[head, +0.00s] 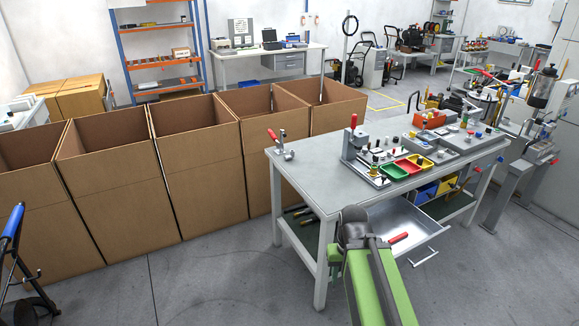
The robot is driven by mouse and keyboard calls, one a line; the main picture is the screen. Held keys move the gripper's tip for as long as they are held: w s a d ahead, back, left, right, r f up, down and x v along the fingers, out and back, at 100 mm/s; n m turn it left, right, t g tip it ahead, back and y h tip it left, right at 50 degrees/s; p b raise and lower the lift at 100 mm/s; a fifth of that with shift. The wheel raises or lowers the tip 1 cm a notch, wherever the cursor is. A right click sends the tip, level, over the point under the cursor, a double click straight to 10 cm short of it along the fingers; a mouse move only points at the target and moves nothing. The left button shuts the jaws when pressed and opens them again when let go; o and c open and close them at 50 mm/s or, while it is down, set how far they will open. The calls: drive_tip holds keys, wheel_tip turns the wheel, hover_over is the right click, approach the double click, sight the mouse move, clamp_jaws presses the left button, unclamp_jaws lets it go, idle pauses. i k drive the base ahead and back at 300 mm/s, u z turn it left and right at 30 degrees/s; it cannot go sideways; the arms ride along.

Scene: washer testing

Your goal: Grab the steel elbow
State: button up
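I cannot pick out the steel elbow for sure. Several small metal and dark parts lie on the grey workbench (315,165), around a fixture plate with a press-like stand (354,140), but they are too small to tell apart. My green arm rises from the bottom edge, its dark joint in front of the bench's near side. I cannot make out my gripper's fingers; they seem hidden behind or below the arm.
Green, red and yellow trays (394,172) sit on the bench. A drawer (395,228) stands open at its front, with a red-handled tool inside. A red-handled clamp (280,145) is at the left corner. Open cardboard boxes (200,185) line the left.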

sight(287, 157)
drive_tip(key=u, duration=1.15)
drive_tip(key=i, duration=2.9)
drive_tip(key=z, duration=0.25)
